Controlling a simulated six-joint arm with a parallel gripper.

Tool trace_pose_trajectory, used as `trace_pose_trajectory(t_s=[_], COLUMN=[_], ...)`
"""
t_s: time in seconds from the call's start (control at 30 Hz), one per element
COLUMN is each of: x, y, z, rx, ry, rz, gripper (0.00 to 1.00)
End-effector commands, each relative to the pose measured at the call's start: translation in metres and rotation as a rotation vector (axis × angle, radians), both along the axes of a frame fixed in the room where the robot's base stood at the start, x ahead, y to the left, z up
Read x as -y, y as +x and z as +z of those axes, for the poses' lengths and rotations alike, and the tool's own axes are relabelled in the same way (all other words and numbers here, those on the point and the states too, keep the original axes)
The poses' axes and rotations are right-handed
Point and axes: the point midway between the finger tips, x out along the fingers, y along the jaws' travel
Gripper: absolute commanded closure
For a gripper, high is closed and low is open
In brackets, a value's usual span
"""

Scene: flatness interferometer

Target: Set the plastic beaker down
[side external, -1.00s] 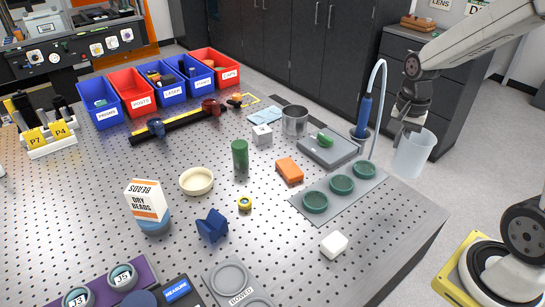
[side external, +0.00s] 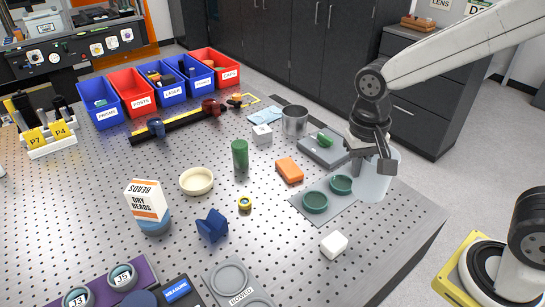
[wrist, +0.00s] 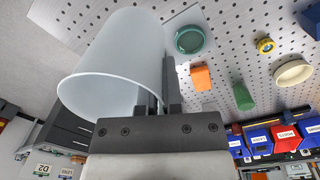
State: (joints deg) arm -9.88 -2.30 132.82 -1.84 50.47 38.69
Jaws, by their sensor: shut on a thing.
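The plastic beaker (side external: 372,183) is translucent and pale. My gripper (side external: 376,160) is shut on its wall near the rim, and the beaker hangs below it, roughly upright. In the side view it overlaps the right end of the grey plate with green rings, close to the table's right edge. I cannot tell whether its base touches anything. In the wrist view the beaker (wrist: 112,68) fills the upper left, beside the gripper's fingers (wrist: 172,92).
The grey plate (side external: 328,212) shows two green rings (side external: 315,202); its right end is hidden. Bare table lies between the plate and the cube.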

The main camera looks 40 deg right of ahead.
Motion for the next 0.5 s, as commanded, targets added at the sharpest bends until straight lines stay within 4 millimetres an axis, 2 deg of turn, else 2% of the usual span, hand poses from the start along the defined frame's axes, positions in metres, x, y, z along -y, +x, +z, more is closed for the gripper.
trace_pose_trajectory(t_s=[0.1, 0.5], x=[-0.023, -0.085], y=[-0.009, -0.048], z=[0.003, 0.010], rx=[0.000, -0.005], ry=[-0.002, -0.011], rz=[0.112, 0.465], gripper=[1.00, 1.00])
